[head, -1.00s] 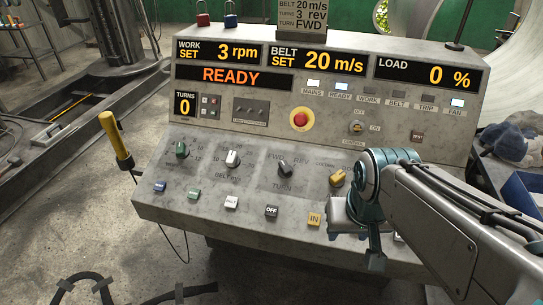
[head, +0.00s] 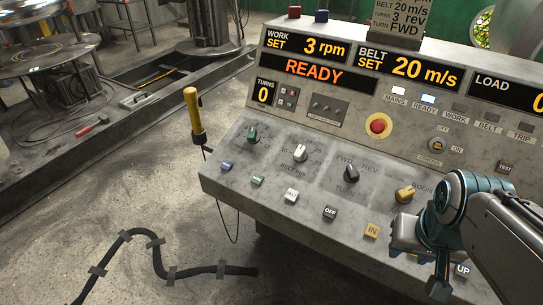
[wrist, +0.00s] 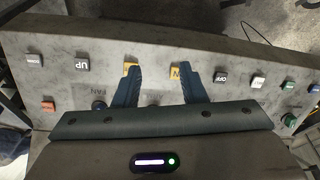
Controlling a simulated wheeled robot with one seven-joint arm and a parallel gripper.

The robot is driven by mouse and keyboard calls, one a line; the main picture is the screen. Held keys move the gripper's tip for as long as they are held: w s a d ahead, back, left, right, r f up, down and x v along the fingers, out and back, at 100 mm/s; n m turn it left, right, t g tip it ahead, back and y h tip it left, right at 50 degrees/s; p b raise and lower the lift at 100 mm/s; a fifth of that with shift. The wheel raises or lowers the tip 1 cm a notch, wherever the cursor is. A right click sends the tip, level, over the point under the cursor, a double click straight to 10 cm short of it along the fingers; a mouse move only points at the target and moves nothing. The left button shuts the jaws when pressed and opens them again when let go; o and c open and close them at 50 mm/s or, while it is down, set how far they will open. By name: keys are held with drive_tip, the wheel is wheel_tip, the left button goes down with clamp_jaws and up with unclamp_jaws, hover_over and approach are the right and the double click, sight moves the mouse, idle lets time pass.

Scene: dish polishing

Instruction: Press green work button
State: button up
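The green button (head: 258,180) is a small square key in the lower row of the console, between a blue button (head: 227,166) and a white button (head: 291,195). Its lettering is too small to read in the head view. The green button also shows at the right of the wrist view (wrist: 288,86). My gripper (wrist: 160,72) is open and empty, its two fingers over the lower row near the yellow IN button (wrist: 178,73). In the head view the gripper is right of the IN button (head: 372,230), well to the right of the green button.
The console (head: 225,185) reads READY, work set 3 rpm, belt set 20 m/s. Knobs, a red emergency stop (head: 378,125) and a yellow-handled tool (head: 194,115) stand around the panel. A black cable (head: 155,255) lies on the otherwise open floor at front left.

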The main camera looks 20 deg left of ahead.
clamp_jaws()
idle(1.5)
